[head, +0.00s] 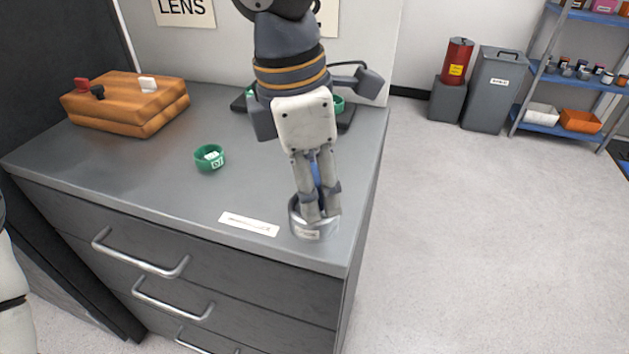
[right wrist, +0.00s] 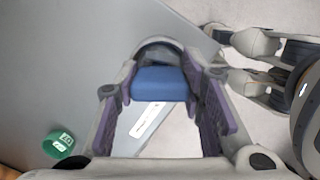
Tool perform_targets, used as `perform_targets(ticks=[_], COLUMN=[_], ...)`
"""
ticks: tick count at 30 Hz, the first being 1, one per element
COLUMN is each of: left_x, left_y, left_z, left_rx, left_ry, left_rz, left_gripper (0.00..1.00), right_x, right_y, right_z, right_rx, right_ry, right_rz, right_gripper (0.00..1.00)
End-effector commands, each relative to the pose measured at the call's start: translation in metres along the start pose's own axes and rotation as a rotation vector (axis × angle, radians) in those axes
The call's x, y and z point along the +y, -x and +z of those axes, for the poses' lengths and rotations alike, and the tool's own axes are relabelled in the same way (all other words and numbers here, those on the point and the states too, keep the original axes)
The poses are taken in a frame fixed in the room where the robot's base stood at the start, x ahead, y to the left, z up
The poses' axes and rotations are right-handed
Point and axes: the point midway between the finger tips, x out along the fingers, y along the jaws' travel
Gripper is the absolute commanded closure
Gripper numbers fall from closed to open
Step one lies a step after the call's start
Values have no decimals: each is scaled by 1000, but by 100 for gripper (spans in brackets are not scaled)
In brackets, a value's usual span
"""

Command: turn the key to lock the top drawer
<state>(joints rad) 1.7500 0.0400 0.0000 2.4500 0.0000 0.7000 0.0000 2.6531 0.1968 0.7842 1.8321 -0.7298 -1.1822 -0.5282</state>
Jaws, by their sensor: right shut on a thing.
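The round metal lock (head: 313,230), with a small label on its side, stands near the front right corner of the grey cabinet top. My right gripper (head: 319,206) points down over it with its fingertips at the ring. It is shut on the blue key (head: 316,170), which shows between the fingers as a blue block (right wrist: 160,83) in the right wrist view. The key's lower end is hidden by the fingers and the ring. The top drawer (head: 215,267) looks closed. My left gripper (right wrist: 238,60) shows partly at the right of the wrist view, fingers apart.
A white label strip (head: 249,224) lies left of the lock. A green cup (head: 210,160) stands farther back, and a wooden block (head: 128,108) with pegs is at back left. Dark equipment stands behind my right arm. Open floor (head: 480,240) is to the right.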

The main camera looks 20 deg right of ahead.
Motion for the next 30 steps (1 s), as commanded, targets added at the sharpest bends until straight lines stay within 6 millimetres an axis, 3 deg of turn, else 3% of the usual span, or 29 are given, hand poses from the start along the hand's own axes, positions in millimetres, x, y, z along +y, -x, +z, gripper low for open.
perform_targets(ticks=[8,13,20,25,30], left_x=[0,0,0,0,0], left_y=[0,0,0,0,0], left_z=[0,0,0,0,0], left_rx=[0,0,0,0,0], left_ry=[0,0,0,0,0], left_rz=[0,0,0,0,0], left_gripper=[100,100,100,100,100], right_x=[0,0,0,0,0], right_y=[0,0,0,0,0], right_z=[0,0,0,0,0], right_rx=[1,2,2,4,3], right_ry=[51,307,332,582,623], right_rz=[7,46,50,87,93], right_gripper=[96,96,96,96,96])
